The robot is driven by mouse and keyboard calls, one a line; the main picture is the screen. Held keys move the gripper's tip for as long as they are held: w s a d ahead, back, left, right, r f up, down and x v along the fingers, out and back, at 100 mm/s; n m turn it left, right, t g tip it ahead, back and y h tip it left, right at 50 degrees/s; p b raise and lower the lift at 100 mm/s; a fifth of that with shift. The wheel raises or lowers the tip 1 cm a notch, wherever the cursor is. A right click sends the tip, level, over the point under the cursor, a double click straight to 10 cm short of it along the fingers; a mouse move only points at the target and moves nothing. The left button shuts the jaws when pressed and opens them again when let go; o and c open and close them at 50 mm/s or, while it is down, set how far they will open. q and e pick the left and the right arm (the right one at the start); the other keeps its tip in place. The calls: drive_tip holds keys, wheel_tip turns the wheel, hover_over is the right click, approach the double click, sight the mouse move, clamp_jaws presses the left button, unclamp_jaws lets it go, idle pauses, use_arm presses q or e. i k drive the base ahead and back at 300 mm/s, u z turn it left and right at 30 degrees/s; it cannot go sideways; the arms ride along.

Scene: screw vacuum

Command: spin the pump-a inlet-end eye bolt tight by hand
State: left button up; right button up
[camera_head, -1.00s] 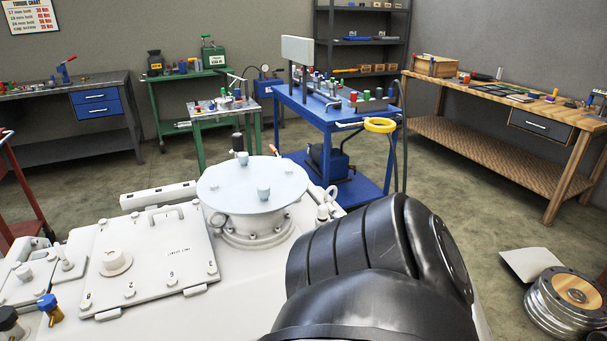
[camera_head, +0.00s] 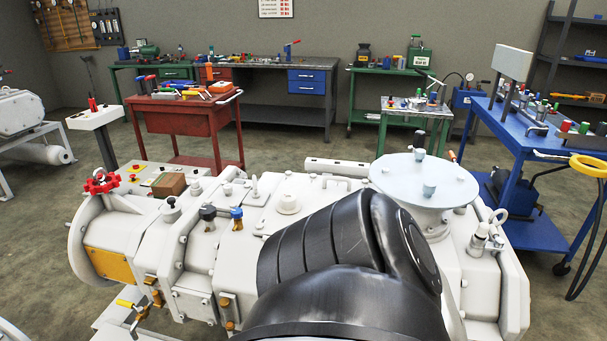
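The pale pump (camera_head: 280,210) fills the foreground. I cannot tell for sure that this is the inlet-end one. A black link of my own arm covers the middle front of the pump. Neither of my grippers shows in the view.
A red tool cart (camera_head: 185,120) and green-framed tables (camera_head: 390,85) stand behind. Floor (camera_head: 280,155) is open between the pump and the carts.

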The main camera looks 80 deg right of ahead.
sight(506, 214)
drive_tip(key=u, duration=0.25)
drive_tip(key=i, duration=0.65)
drive_tip(key=z, duration=4.35)
drive_tip(key=i, duration=0.5)
drive_tip(key=z, duration=0.05)
drive_tip(key=k, duration=0.5)
drive_tip(key=z, duration=1.7)
drive_tip(key=i, duration=2.75)
drive_tip(key=u, duration=1.1)
